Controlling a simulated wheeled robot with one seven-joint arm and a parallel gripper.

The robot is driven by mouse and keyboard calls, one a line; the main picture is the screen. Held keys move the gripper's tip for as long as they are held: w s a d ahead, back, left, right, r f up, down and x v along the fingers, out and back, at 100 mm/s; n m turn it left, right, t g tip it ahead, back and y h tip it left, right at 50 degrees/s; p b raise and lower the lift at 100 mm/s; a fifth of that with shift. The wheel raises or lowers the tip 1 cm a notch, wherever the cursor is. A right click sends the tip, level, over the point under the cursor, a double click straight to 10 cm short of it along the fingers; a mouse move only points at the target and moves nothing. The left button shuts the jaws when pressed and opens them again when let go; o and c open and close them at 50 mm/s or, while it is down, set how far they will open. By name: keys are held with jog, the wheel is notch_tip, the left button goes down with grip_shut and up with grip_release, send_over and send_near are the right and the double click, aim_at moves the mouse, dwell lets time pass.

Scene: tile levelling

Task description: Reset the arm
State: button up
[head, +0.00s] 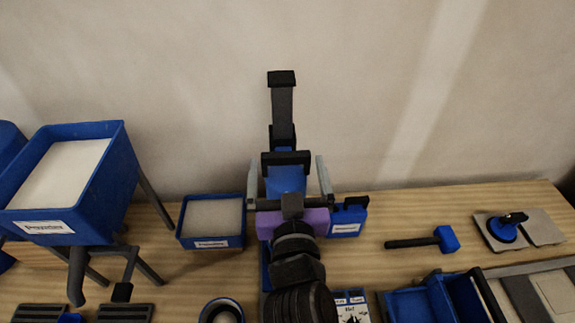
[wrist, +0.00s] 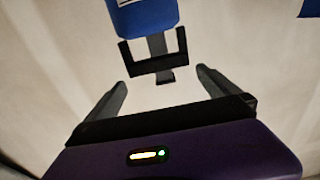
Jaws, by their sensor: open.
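My gripper (head: 287,164) is at the middle of the head view, with its purple body low and its two grey fingers pointing away toward the wall. The fingers are spread wide apart with nothing between their tips. In the wrist view my gripper (wrist: 162,80) shows the same wide gap. A blue and black upright device (head: 286,180) with a tall dark post shows beyond and between the fingers in the head view. In the wrist view a blue block with a black bracket (wrist: 158,66) lies beyond the fingertips. My arm hides part of the bench.
A blue hopper (head: 122,160) of pale powder stands at the left, with a labelled blue bin (head: 181,232) beside it. A blue canister (head: 347,217) is just right of my gripper. A blue mallet (head: 446,239) and a blue suction cup (head: 502,231) on grey tile lie at right.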

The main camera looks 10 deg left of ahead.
jog(key=shift+f, duration=0.1)
jog(key=s+d+f+g+h, duration=0.1)
jog(key=s+d+f+g, duration=0.1)
jog(key=s+d+f, duration=1.3)
jog(key=s+d+r+m+h, duration=0.1)
jog(key=s+d+r+h, duration=0.1)
jog(key=s+d, duration=0.4)
jog(key=s+d+r+m+h, duration=0.2)
jog(key=s+d, duration=0.5)
jog(key=s, duration=0.7)
jog(key=shift+d+r+g, duration=0.2)
jog(key=shift+r+g, duration=0.1)
jog(key=shift+r, duration=0.25)
jog(key=shift+s, duration=0.1)
